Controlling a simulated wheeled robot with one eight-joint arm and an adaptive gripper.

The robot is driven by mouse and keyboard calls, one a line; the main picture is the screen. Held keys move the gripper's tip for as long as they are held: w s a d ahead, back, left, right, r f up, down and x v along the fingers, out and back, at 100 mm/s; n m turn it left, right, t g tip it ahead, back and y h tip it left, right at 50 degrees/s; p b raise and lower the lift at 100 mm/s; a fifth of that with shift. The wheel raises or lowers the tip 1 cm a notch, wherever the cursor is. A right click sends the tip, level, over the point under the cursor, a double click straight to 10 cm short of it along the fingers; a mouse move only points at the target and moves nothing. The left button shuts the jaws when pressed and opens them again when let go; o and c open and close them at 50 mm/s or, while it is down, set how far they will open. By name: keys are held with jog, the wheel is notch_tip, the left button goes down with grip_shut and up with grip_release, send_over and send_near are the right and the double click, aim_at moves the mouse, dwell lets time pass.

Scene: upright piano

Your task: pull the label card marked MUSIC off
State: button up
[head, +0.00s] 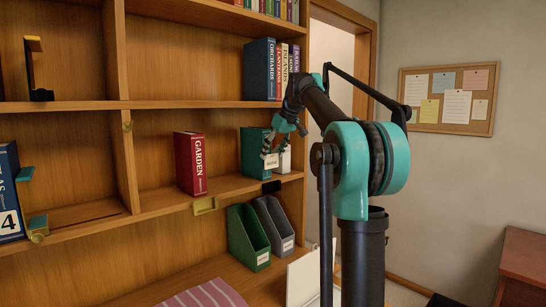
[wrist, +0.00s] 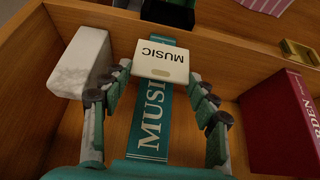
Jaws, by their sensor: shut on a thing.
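The white label card marked MUSIC (wrist: 160,62) is between the fingertips of my gripper (wrist: 158,80), which is shut on it at its two side edges. In the head view my gripper (head: 272,148) holds the card (head: 271,162) in front of the teal MUSIC book (head: 252,150). The book's spine (wrist: 152,120) shows behind the card in the wrist view, partly hidden by it. A black holder (head: 271,187) is on the shelf edge below the card. It shows at the top of the wrist view (wrist: 168,12), with a gap of wood between it and the card.
A red GARDEN book (head: 190,163) stands to the left, above a brass holder (head: 204,205). A white block (wrist: 82,62) stands close beside the MUSIC book. Green (head: 248,237) and grey (head: 274,222) file boxes stand below.

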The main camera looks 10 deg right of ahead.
jog(key=shift+r, duration=2.45)
